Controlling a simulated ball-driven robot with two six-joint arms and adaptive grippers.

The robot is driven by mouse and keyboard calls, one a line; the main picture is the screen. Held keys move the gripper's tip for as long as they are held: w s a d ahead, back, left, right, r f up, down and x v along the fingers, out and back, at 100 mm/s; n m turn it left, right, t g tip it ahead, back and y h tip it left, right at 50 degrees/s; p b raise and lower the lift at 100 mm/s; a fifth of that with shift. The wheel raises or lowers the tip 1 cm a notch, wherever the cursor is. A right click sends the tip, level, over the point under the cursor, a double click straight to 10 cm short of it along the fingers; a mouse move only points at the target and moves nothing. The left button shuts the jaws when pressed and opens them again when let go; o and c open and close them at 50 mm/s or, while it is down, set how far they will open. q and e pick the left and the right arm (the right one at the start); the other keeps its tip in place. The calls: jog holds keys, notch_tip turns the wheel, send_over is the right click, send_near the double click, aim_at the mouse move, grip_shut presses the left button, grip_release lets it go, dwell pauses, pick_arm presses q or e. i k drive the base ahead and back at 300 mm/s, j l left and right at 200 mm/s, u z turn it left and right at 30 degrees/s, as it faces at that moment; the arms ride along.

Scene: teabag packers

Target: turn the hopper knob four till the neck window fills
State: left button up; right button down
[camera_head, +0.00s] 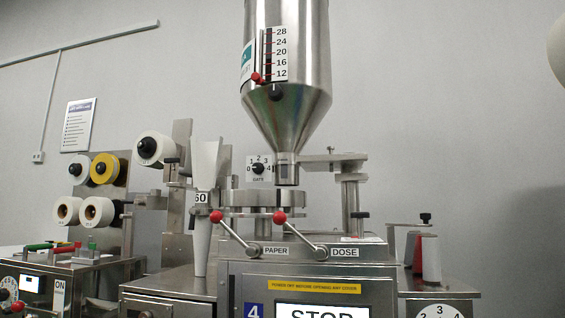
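A steel hopper (287,50) with a cone bottom stands above the machine marked 4 (254,311). A small dark window (285,172) shows on its narrow neck; its content is too small to tell. Left of the neck is a white dial plate numbered 0 to 4 with a black knob (258,169); its exact pointing is too small to read. A round black knob (275,92) sits on the hopper's cone. A level scale (280,54) marked 12 to 28 has a red pointer (256,77) near the bottom. Neither gripper is in view.
A white funnel tube (202,220) stands left of the dial. A steel post and arm (350,195) stand right. Another machine with paper rolls (104,168) is at left.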

aim_at(275, 94)
jog(key=k+l, duration=0.15)
jog(key=k, duration=0.15)
jog(key=k+l, duration=0.15)
jog(key=l+u, duration=0.1)
jog(key=u, duration=0.45)
jog(key=i+l+u, duration=0.2)
jog(key=l, duration=0.15)
jog(key=i+l+u, duration=0.15)
jog(key=l, duration=0.2)
jog(key=i+l+u, duration=0.2)
jog(key=l, duration=0.2)
jog(key=l+u, duration=0.2)
jog(key=l, duration=0.2)
